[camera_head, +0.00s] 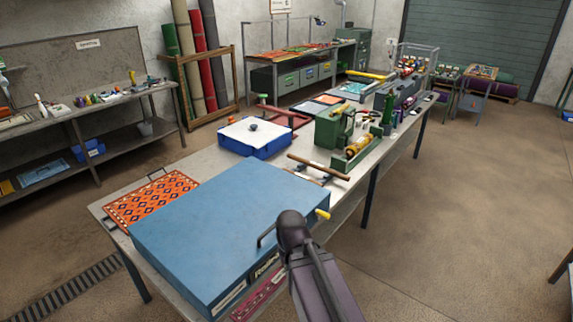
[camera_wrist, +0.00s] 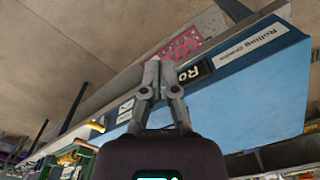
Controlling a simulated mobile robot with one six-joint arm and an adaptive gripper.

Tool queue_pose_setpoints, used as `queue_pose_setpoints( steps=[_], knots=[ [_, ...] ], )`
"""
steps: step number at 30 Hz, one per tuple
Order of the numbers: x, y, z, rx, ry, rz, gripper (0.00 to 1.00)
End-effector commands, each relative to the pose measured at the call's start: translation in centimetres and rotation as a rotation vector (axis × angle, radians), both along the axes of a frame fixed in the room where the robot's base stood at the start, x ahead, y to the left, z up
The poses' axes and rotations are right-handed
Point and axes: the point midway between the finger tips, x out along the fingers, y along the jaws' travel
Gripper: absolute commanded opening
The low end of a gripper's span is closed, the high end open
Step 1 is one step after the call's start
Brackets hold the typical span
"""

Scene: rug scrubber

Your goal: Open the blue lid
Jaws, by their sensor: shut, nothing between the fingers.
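The blue lid (camera_head: 225,225) is the broad, flat blue top of a large box on the near end of the workbench. It looks closed. In the wrist view its blue surface (camera_wrist: 240,105) fills much of the right side, next to a front edge with a black label (camera_wrist: 194,72) and a white label reading "Rolling Cradle". My gripper (camera_wrist: 159,72) is shut and empty, its fingertips in front of the labelled edge, near the black label. I cannot tell whether they touch it. In the head view my arm hides part of the box's front right corner.
A yellow knob (camera_head: 322,214) sticks out at the box's right end. An orange patterned rug piece (camera_head: 150,198) lies to the left. The floor on the right is clear.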

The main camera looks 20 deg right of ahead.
Motion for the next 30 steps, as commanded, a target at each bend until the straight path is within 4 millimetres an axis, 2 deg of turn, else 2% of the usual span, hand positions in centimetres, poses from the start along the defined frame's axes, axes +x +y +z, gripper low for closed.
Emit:
queue_pose_setpoints(
  steps=[11, 17, 23, 30],
  knots=[
    [0.0, 0.0, 0.0, 0.0, -0.001, -0.001, 0.0],
    [1.2, 0.2, -0.8, 0.011, -0.046, -0.034, 0.0],
    [4.9, 1.4, -2.6, 0.057, -0.188, -0.142, 0.0],
    [12.0, 2.2, -4.5, 0.193, -0.461, -0.381, 0.0]
  ],
)
